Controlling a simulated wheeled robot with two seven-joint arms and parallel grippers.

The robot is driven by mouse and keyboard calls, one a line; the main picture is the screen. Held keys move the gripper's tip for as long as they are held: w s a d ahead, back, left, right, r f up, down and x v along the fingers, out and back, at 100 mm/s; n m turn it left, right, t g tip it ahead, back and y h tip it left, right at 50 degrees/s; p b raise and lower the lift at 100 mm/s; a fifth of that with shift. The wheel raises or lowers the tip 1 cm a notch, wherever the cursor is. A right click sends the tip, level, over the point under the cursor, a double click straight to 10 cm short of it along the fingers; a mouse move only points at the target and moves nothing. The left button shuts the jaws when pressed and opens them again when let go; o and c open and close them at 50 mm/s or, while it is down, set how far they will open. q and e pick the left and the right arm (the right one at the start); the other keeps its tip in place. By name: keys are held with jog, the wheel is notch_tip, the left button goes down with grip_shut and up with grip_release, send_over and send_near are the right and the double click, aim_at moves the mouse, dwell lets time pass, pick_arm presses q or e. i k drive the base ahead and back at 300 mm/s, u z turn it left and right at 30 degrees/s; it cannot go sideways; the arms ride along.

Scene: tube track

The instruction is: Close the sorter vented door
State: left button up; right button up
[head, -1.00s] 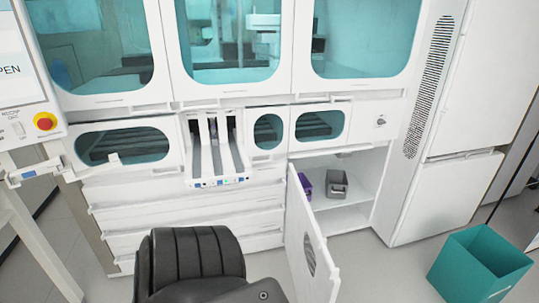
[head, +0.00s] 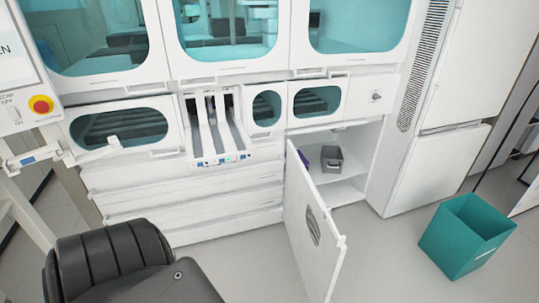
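The sorter vented door (head: 312,232) is white with a dark oval vent. It stands wide open, swung out toward me from the left side of the lower cabinet opening. Behind it, the cabinet (head: 345,188) shows a grey bin on its shelf and a sliver of a purple bin, mostly hidden by the door. Neither of my grippers shows in the head view.
A black padded chair (head: 120,262) stands at the lower left, in front of the white drawers. A teal waste bin (head: 467,236) stands on the floor at the right. The floor between the door and the teal bin is clear.

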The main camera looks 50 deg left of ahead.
aim_at(319, 250)
jog(key=u, duration=1.2)
jog(key=i, duration=0.5)
jog(key=u, duration=0.4)
jog(key=k, duration=0.55)
jog(key=z, duration=0.1)
